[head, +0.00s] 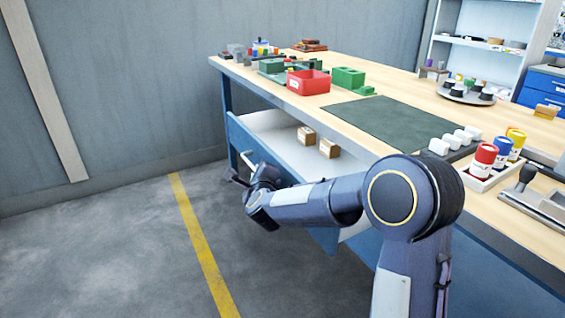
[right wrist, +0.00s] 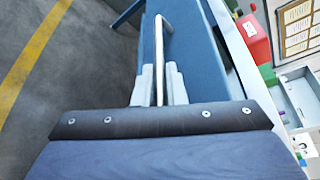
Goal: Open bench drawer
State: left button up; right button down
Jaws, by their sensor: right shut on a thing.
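The bench drawer (head: 243,137) stands pulled out from under the workbench (head: 378,136), with its white inside showing. Two small cardboard-coloured boxes (head: 328,148) sit in it. The metal drawer handle (right wrist: 165,35) runs lengthwise along the blue drawer front (right wrist: 200,50) in the right wrist view. My right gripper (right wrist: 160,85) is shut on the handle, with a pale finger on each side of the bar. In the head view my right gripper (head: 248,171) is at the outer side of the drawer front, partly hidden by its own wrist. My left gripper is not in view.
On the bench top are a red bin (head: 308,82), green blocks (head: 348,76), a dark mat (head: 375,118) and coloured spools (head: 484,158). The grey floor (head: 110,250) with a yellow line (head: 200,240) is clear left of the drawer.

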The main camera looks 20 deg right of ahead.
jog(key=a, duration=1)
jog(key=shift+s+a, duration=0.25)
jog(key=shift+s, duration=0.15)
jog(key=c, duration=1.5)
grip_release()
jog(key=p+v, duration=0.1)
jog(key=v, duration=0.6)
jog(key=shift+s+a+r, duration=0.1)
jog(key=shift+s, duration=0.25)
